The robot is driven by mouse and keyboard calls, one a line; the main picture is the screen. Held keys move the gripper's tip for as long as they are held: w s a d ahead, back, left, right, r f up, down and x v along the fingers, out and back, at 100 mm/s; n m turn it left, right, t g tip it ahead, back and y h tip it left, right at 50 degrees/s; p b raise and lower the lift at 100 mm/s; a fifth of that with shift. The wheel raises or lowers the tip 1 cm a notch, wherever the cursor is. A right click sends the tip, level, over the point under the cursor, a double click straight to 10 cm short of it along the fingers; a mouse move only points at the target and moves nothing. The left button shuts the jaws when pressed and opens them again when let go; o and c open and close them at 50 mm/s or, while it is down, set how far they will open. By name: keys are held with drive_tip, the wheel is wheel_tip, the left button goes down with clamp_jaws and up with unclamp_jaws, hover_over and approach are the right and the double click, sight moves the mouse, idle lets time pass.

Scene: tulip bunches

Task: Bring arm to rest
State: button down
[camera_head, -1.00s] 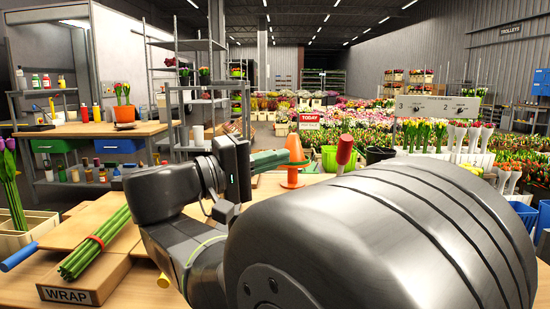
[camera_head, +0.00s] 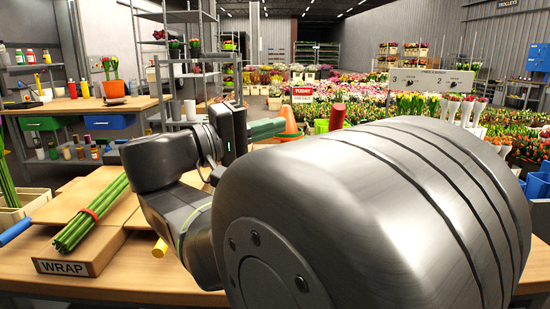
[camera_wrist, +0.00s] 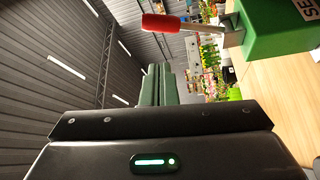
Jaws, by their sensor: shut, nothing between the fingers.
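My arm fills the middle and right of the head view, a large grey link nearest the camera. My gripper (camera_head: 266,128) points right in that view, its green fingers together and empty, held above the table. In the wrist view the green fingers (camera_wrist: 157,85) lie side by side with nothing between them. A red handle (camera_wrist: 160,23) on a metal lever and a green block (camera_wrist: 278,28) with partly cut-off lettering stand beyond them. The red handle also shows in the head view (camera_head: 337,117), behind my arm, which hides its lower part.
A bunch of green stems (camera_head: 92,213) with a red band lies on a wooden block (camera_head: 85,262) marked WRAP at the left. An orange cone (camera_head: 290,123) stands behind the fingers. The table (camera_head: 175,287) is bare at the front. Flower displays fill the background.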

drive_tip(key=b+x, duration=0.1)
drive_tip(key=x, duration=1)
drive_tip(key=shift+b, duration=0.4)
drive_tip(key=shift+d+r, duration=0.1)
drive_tip(key=p+v, duration=0.3)
drive_tip(key=v, duration=1.1)
drive_tip(key=b+x, duration=0.3)
drive_tip(key=x, duration=1.1)
drive_tip(key=w+n+g+y+p, duration=0.1)
drive_tip(key=w+n+p, duration=0.3)
drive_tip(key=p, duration=1.2)
drive_tip(key=shift+w+y, duration=0.6)
drive_tip(key=shift+w, duration=1.6)
drive_tip(key=shift+f+n, duration=0.3)
